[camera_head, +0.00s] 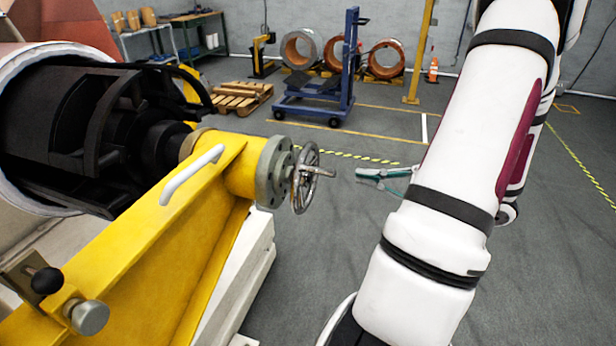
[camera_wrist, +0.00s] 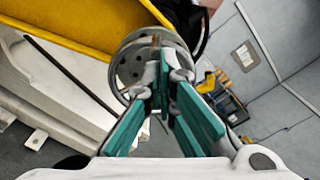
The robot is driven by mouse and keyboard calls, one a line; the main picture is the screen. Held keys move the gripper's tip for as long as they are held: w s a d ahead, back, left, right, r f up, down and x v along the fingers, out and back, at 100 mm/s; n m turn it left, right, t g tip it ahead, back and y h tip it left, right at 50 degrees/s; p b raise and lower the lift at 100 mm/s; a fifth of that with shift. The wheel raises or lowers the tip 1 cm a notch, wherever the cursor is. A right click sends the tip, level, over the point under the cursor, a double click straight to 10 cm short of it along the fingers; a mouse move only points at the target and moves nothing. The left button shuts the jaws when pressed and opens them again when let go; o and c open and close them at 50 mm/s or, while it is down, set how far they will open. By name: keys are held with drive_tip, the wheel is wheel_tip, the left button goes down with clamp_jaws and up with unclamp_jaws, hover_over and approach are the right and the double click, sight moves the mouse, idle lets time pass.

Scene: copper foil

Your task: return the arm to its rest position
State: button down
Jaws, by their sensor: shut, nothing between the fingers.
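My white arm (camera_head: 470,140) reaches down through the right half of the head view, with a dark red panel on its side. My gripper (camera_head: 366,174) shows past the arm's left edge, with teal finger pads pointing left toward the metal handwheel (camera_head: 304,180). A gap shows between the fingertips and the wheel in the head view. In the wrist view the fingers (camera_wrist: 168,78) converge at their tips and hold nothing. A round grey wheel or flange (camera_wrist: 128,68) lies behind them there. Part of the gripper is hidden by the arm in the head view.
The yellow machine frame (camera_head: 190,230) with its white grab handle (camera_head: 192,172) fills the left. A blue lift cart (camera_head: 315,107), a pallet (camera_head: 240,95) and copper coils (camera_head: 386,58) stand farther back. Grey floor (camera_head: 330,240) is clear between machine and arm.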

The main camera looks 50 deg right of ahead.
drive_tip(key=shift+s, duration=0.3)
drive_tip(key=shift+w, duration=0.1)
drive_tip(key=w+a+r+n+g+y+p, duration=0.1)
drive_tip(key=w+a+r+n+g+y, duration=0.15)
drive_tip(key=a+n+g, duration=0.6)
drive_tip(key=w+a+r+n+g+y+p, duration=0.1)
drive_tip(key=a+r+n+g, duration=0.3)
drive_tip(key=a, duration=0.8)
drive_tip(key=s+a+r+n+h+p, duration=0.2)
drive_tip(key=s+a+r+n+h, duration=0.2)
drive_tip(key=a+r+n+h, duration=0.2)
drive_tip(key=shift+s+a+r+n+h+p, duration=0.35)
drive_tip(key=shift+a+n+h, duration=0.8)
drive_tip(key=shift+n+h, duration=0.95)
